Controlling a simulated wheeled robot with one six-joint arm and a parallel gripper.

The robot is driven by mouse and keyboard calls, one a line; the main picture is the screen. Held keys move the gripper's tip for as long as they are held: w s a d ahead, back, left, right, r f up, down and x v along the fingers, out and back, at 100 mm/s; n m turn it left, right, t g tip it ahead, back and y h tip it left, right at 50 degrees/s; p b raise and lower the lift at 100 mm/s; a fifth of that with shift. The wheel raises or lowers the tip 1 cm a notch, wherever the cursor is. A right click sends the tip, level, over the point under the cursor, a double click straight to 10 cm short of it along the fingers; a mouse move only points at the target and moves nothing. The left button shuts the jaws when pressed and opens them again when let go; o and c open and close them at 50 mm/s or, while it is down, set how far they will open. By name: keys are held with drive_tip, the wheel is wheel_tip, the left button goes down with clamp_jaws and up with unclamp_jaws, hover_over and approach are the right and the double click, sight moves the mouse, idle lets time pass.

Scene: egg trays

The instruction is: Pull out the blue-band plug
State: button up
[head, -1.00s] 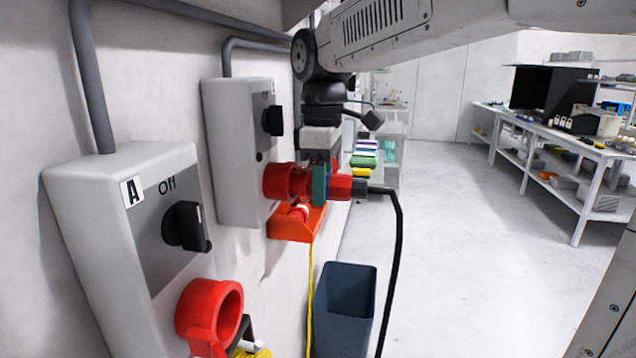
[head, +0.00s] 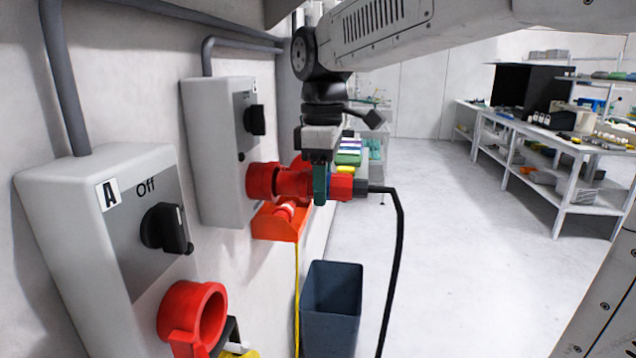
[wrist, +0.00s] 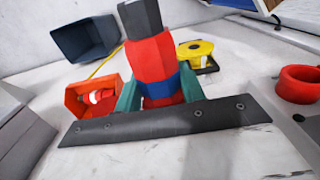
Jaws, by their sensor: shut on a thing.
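The blue-band plug (head: 342,187) is red with a blue band and a black cable at its outer end. My gripper (head: 320,184) is shut on it by the band, with teal fingers on both sides. In the wrist view, the plug (wrist: 152,58) stands between the fingers, its blue band (wrist: 159,86) partly covered by them. The plug's red front part shows between my gripper and the red socket (head: 262,182) of the farther grey box (head: 212,150). The front end is at the socket's mouth; I cannot tell whether it is fully clear.
The nearer box A (head: 85,215) has a black switch by "Off" and an open red socket (head: 192,318). An orange holder (head: 275,222) with a red-and-white piece sits under the farther socket. A dark blue bin (head: 331,305) stands below. The floor to the right is clear.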

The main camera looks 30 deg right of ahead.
sight(362, 181)
drive_tip(key=shift+s+d, duration=0.3)
drive_tip(key=shift+d, duration=0.05)
drive_tip(key=shift+s+d, duration=0.85)
drive_tip(key=shift+d, duration=0.3)
drive_tip(key=shift+s+d, duration=0.85)
drive_tip(key=shift+d, duration=0.3)
